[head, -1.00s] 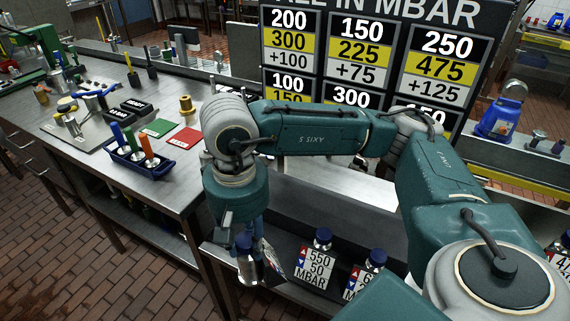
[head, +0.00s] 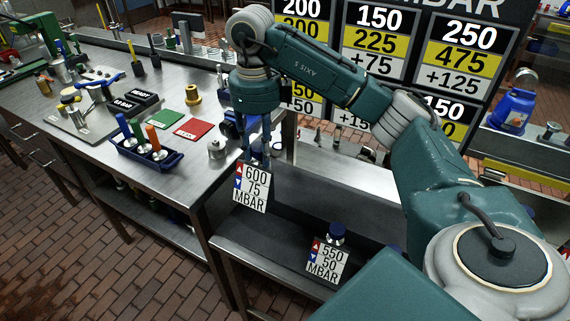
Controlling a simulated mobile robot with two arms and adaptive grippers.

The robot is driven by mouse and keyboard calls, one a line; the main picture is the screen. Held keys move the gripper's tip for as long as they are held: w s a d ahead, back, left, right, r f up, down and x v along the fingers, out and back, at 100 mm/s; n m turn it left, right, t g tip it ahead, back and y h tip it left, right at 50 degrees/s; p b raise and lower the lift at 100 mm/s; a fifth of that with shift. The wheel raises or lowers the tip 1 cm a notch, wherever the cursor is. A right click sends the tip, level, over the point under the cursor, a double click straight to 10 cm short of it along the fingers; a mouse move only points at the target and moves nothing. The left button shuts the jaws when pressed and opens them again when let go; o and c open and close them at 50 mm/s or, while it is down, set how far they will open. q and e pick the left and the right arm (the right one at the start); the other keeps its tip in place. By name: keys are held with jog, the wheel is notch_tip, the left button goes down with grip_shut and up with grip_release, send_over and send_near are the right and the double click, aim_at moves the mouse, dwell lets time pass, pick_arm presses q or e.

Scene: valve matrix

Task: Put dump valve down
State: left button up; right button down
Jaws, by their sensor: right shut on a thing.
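My right gripper (head: 257,148) points down and is shut on the dump valve, which has a tag (head: 251,188) reading 600, 75 MBAR. A little blue shows between the fingers, and the tag hides most of the valve body. The valve hangs in the air by the right edge of the steel workbench (head: 190,205), above the lower shelf (head: 240,240). My left gripper is not in view.
Another valve with a blue cap (head: 337,232) and a 550, 50 MBAR tag (head: 328,262) stands on the lower shelf. A blue tray (head: 172,163) with coloured-handled tools, a small metal piece (head: 216,149), a red card (head: 193,128) and a green card (head: 166,122) lie on the bench.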

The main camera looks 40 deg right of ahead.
notch_tip(320, 180, down, 18)
jog(key=p, duration=0.3)
jog(key=shift+r+p, duration=0.2)
jog(key=shift+p, duration=0.2)
jog(key=shift+f, duration=0.1)
jog(key=c, duration=1.3)
grip_release()
jog(key=shift+s, duration=0.1)
